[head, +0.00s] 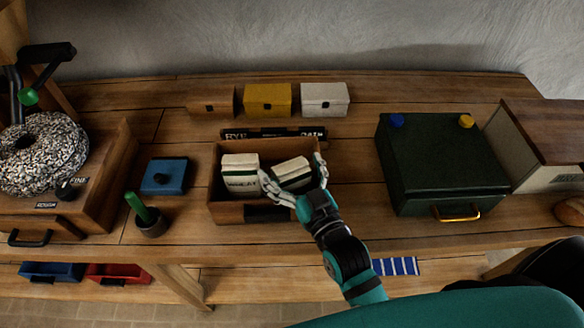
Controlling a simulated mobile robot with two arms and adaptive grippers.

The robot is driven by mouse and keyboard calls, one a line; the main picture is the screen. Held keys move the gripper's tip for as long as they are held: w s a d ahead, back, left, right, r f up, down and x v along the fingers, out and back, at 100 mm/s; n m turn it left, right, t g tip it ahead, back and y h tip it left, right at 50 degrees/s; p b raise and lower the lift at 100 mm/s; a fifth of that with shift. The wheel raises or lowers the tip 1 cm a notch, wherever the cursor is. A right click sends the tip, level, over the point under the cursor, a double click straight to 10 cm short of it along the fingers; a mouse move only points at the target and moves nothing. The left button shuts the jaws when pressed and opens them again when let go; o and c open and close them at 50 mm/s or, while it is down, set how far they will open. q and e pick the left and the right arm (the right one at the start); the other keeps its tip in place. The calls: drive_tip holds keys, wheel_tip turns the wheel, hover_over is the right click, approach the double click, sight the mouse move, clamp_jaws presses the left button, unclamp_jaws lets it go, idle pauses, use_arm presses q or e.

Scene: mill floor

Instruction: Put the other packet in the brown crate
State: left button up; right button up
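The brown crate (225,213) stands on the workbench in the middle of the head view. A white packet with dark green lettering (240,172) stands upright in its left half. A second white packet with a green band (291,170) is in its right half, turned at an angle. My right gripper (291,171) reaches into the crate from the front right. Its fingers are spread, one on each side of the second packet, and look a little apart from it. The packet's lower part is hidden by the gripper and the crate. My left gripper is out of view.
Three small boxes, brown, yellow (267,99) and white (325,99), stand behind the crate with a dark lettered strip (274,134). A dark green case (437,160) is to the right. A blue block (165,176) and green-handled pot (151,222) are to the left.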

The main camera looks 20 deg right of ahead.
drive_tip(key=shift+r, duration=0.25)
drive_tip(key=s+d+b, duration=0.1)
drive_tip(key=s+b, duration=0.1)
drive_tip(key=s, duration=1)
drive_tip(key=shift+d, duration=0.35)
